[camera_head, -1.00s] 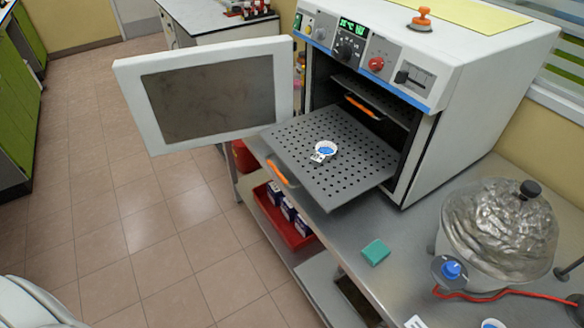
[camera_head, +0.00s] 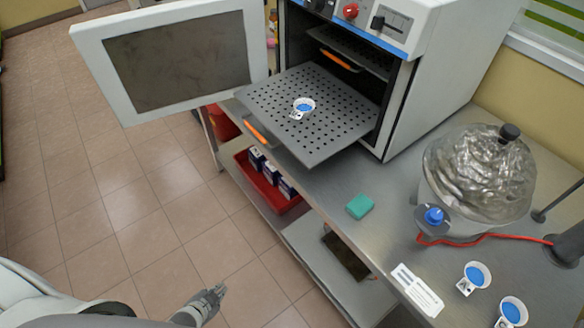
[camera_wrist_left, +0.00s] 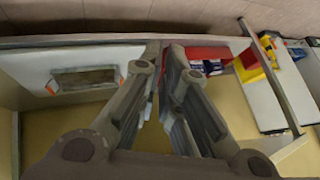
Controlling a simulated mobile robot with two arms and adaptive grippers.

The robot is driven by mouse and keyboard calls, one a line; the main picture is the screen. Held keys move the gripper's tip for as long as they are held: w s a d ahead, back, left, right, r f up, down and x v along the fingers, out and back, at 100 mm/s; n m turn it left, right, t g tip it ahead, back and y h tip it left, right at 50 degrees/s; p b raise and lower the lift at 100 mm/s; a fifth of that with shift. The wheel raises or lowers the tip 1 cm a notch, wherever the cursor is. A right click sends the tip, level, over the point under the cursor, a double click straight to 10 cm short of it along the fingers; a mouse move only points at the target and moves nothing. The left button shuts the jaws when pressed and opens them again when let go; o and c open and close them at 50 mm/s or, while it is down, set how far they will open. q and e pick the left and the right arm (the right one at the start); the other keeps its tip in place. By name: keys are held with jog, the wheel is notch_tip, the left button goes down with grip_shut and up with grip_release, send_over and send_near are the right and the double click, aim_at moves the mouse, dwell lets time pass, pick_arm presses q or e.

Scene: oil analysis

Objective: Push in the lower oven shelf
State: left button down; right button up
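The lower oven shelf (camera_head: 335,118) is a grey perforated plate, sticking far out of the open oven (camera_head: 440,95). An orange handle (camera_head: 255,130) is on its front edge. A small white cup with blue contents (camera_head: 304,106) stands on it. The upper shelf (camera_head: 365,54) sits inside the oven, with its own orange handle. My left gripper (camera_head: 217,292) is low in front of the bench, well below and apart from the shelf. In the left wrist view its fingers (camera_wrist_left: 164,48) come together at the tips with nothing between them. My right gripper is out of view.
The oven door (camera_head: 175,58) is swung open to the left. A red tray with boxes (camera_head: 275,195) is below. The floor in front is clear.

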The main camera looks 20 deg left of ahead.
pick_arm(q)
jog(key=w+d+r+m+t+h+b, duration=0.1)
jog(key=w+r+m+t+h, duration=0.2)
jog(key=w+r, duration=0.55)
jog(key=w+r+m+t+h+b, duration=0.1)
jog(key=w+r+m+t, duration=0.35)
jog(key=r, duration=0.75)
jog(key=w+d+r+m+h+b, duration=0.1)
jog(key=d+r+m+h, duration=0.35)
jog(key=r, duration=0.45)
jog(key=w+d+r+m+h+b, duration=0.1)
jog(key=d+r+m+h, duration=0.2)
jog(key=d+r+m, duration=0.4)
jog(key=w+a+p+x, duration=0.1)
jog(key=p+x, duration=0.3)
jog(key=x, duration=0.8)
jog(key=shift+r+n+g, duration=0.2)
jog(key=shift+n+g, duration=0.1)
jog(key=shift+g, duration=0.15)
jog(key=shift+w+y, duration=0.2)
jog(key=shift+y, duration=0.05)
